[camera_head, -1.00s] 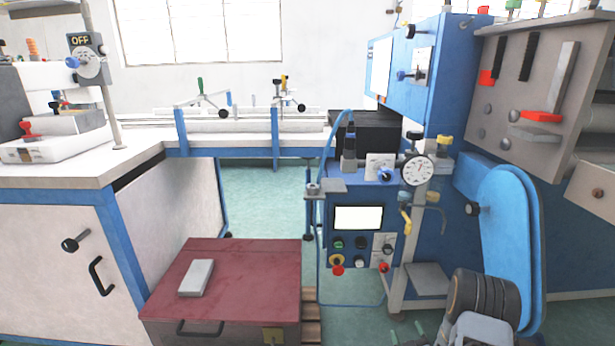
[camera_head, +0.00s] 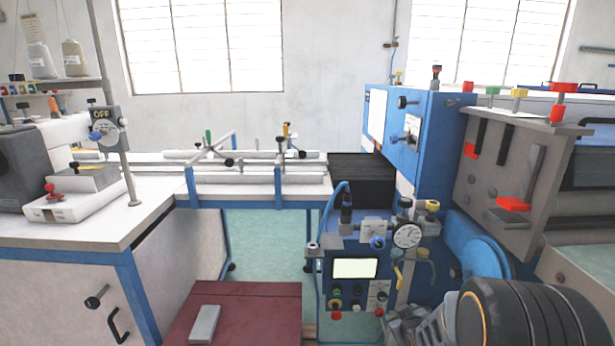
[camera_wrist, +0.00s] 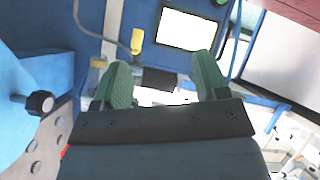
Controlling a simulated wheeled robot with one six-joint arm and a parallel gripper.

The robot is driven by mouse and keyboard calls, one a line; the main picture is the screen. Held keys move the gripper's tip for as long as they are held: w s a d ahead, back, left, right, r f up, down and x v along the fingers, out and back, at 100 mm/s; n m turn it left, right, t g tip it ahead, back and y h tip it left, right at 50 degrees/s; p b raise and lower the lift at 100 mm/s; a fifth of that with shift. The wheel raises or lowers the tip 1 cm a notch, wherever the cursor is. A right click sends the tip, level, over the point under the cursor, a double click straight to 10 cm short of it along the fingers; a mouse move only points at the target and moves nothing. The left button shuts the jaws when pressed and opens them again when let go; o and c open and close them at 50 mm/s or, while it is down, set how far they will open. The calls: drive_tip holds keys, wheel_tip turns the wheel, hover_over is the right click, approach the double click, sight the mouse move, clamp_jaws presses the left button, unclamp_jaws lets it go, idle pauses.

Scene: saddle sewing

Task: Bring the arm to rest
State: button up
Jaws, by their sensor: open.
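My gripper (camera_wrist: 164,82) shows in the wrist view with its two green fingertips wide apart and nothing between them. Behind the fingers are the blue control panel, its bright screen (camera_wrist: 188,30) and a yellow-ended part (camera_wrist: 137,41). In the head view my dark arm fills the lower right corner, in front of the blue machine (camera_head: 408,130). The fingertips cannot be made out in the head view.
The blue machine with its dial gauge (camera_head: 407,235) and control screen (camera_head: 355,268) stands close to my arm. A white workbench (camera_head: 90,232) stands at the left.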

drive_tip(key=s+a+r+m+g+p, duration=0.15)
drive_tip(key=s+r+p, duration=0.3)
drive_tip(key=r, duration=0.55)
drive_tip(key=s+a+r+m+g+p, duration=0.1)
drive_tip(key=s+a+r+g+p, duration=0.3)
drive_tip(key=r, duration=0.6)
drive_tip(key=s+a+r+m+g+y+p, duration=0.1)
drive_tip(key=s+a+r+g+p, duration=0.1)
drive_tip(key=s+r+p, duration=0.7)
drive_tip(key=s+a+r, duration=0.1)
drive_tip(key=s+r, duration=0.2)
drive_tip(key=r, duration=0.1)
drive_tip(key=shift+a, duration=0.4)
drive_tip(key=shift+m, duration=0.25)
drive_tip(key=shift+c, duration=0.4)
